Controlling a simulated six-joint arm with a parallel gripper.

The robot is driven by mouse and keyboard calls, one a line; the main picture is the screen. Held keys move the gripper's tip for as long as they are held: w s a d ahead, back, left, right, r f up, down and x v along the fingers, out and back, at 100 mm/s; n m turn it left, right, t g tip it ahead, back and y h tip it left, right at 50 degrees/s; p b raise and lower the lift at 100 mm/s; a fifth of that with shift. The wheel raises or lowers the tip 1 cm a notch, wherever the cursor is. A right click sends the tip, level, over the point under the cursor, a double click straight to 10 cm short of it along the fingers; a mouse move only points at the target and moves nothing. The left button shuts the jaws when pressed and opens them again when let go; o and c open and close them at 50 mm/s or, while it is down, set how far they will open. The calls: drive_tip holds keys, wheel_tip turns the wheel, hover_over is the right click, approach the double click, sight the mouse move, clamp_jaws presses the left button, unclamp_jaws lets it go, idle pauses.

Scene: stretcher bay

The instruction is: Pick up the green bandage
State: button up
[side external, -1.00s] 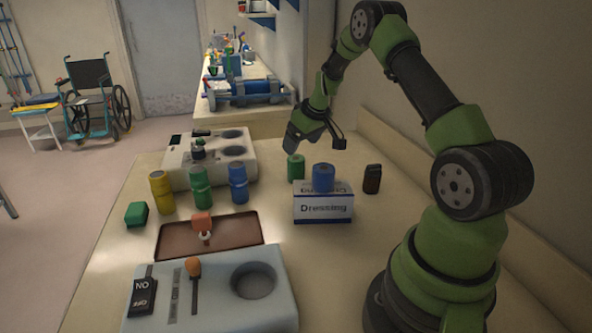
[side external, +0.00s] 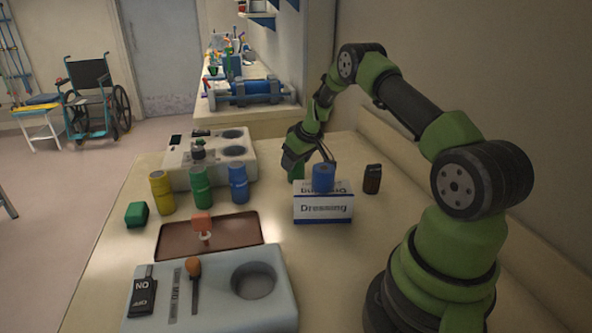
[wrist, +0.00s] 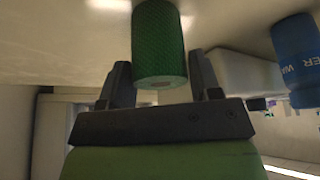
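The green bandage (wrist: 160,40) is an upright roll on the counter, behind and left of the Dressing box. In the side view only a small part of it (side external: 299,174) shows, the rest hidden by my gripper. My gripper (side external: 291,168) is down at the top of the bandage. In the wrist view my gripper (wrist: 162,72) is open, with one dark finger on each side of the bandage's near end. The fingers look very close to its sides; contact cannot be told.
A dark bottle (side external: 372,179) is to the right. Yellow (side external: 161,192), green (side external: 201,188) and blue (side external: 239,184) cylinders stand left. A brown tray (side external: 180,241) lies in front.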

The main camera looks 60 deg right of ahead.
drive_tip(key=c, duration=0.5)
